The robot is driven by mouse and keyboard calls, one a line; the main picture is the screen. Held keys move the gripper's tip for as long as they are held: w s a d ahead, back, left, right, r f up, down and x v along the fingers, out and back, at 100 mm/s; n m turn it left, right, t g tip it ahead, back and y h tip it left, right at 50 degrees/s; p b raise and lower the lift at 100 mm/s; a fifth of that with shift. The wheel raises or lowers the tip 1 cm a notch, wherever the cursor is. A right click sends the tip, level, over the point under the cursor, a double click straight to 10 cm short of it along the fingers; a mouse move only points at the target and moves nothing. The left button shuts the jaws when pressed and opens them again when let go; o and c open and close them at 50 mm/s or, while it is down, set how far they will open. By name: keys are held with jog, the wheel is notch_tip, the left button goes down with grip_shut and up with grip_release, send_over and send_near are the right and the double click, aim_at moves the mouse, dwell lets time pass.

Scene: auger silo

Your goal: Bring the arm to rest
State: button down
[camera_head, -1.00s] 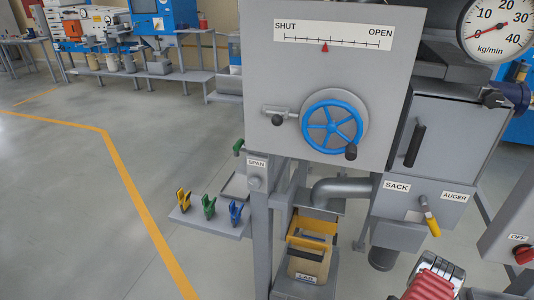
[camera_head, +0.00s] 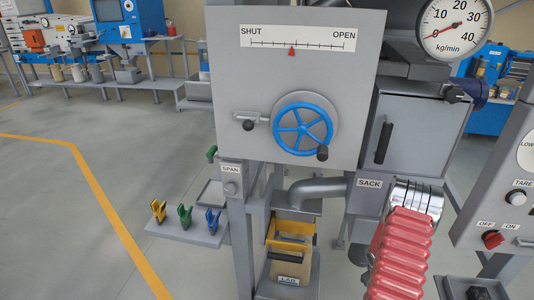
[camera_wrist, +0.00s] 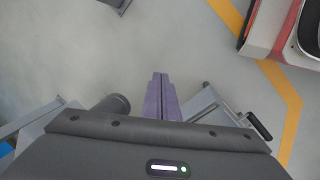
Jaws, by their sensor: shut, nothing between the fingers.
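My gripper (camera_wrist: 161,98) shows in the wrist view with its two purple fingers pressed together and nothing between them. It points down over bare grey floor, apart from the things around it. In the head view a red ribbed part of my arm with a silver end rises at the lower right, in front of the machine. The gripper itself does not show in the head view.
The grey machine panel (camera_head: 345,105) carries a blue handwheel (camera_head: 303,127) and a SHUT–OPEN scale. A dial (camera_head: 455,28) and control box (camera_head: 505,195) stand right. Coloured clips (camera_head: 185,216) sit on a side shelf. A LAB container (camera_head: 288,258) stands below. Floor at left is clear.

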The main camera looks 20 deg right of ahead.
jog(key=w+a+r+m, duration=0.1)
jog(key=a+r+m, duration=0.1)
jog(key=a+r, duration=0.95)
jog(key=w+a+r+m, duration=0.15)
jog(key=a+r, duration=0.45)
jog(key=r, duration=1)
jog(key=s+a+r+n+t+y, duration=0.1)
jog(key=s+a+r+t, duration=0.2)
jog(key=a+r, duration=1)
jog(key=s+a+r+n+t+y, duration=0.1)
jog(key=s+a+r+n+t, duration=0.1)
jog(key=a+r, duration=1.1)
jog(key=s+a+t, duration=0.1)
jog(key=s+a, duration=0.1)
jog(key=a, duration=0.3)
jog(key=shift+s+y, duration=0.3)
jog(key=shift+y, duration=0.1)
jog(key=shift+r+n, duration=0.1)
jog(key=shift+n, duration=0.15)
